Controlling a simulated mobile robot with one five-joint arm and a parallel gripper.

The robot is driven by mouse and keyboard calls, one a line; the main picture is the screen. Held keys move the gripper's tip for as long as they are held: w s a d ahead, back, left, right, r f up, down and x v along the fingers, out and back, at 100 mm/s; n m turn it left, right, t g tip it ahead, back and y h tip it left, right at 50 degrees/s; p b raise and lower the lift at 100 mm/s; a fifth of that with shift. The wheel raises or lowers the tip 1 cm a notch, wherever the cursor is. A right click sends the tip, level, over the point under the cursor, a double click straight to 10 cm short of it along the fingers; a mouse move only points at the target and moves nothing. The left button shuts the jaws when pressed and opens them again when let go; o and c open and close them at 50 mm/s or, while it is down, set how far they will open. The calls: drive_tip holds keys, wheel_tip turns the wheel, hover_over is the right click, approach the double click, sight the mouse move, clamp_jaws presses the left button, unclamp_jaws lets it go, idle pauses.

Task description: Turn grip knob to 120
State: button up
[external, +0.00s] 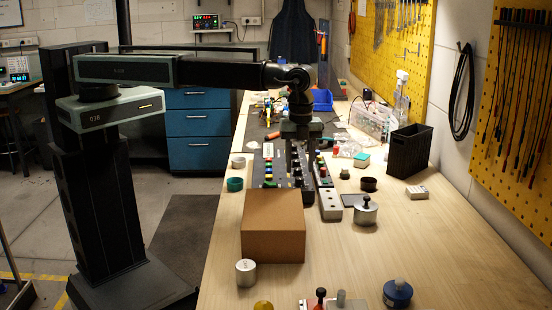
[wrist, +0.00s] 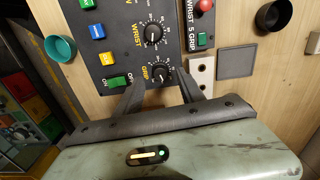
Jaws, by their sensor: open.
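The grip knob (wrist: 162,76) is a round black knob with a white scale, labelled GRIP, on a dark control panel (wrist: 115,55). It shows in the wrist view, between the two fingers of my open gripper (wrist: 161,81). The fingers stand apart from each other, one on each side of the knob. I cannot tell how close they are to its sides. The knob's setting is too small to read. In the external view my gripper (external: 298,172) points down over the panel (external: 258,173), and the grip knob cannot be made out there.
The wrist knob (wrist: 153,34) sits just above the grip knob. A green ON/OFF switch (wrist: 117,82) lies to its left. A narrow panel (wrist: 201,40) with a red button is at right. A cardboard box (external: 273,228) stands in front of my gripper; a lidded metal pot (external: 366,214) is at right.

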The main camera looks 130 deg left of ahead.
sight(299, 178)
wheel_tip(299, 178, down, 4)
drive_tip(key=shift+r+b, duration=0.25)
drive_tip(key=shift+b, duration=0.85)
drive_tip(key=shift+r, duration=0.1)
clamp_jaws()
drive_tip(key=shift+n, duration=0.3)
drive_tip(key=shift+n, duration=2.5)
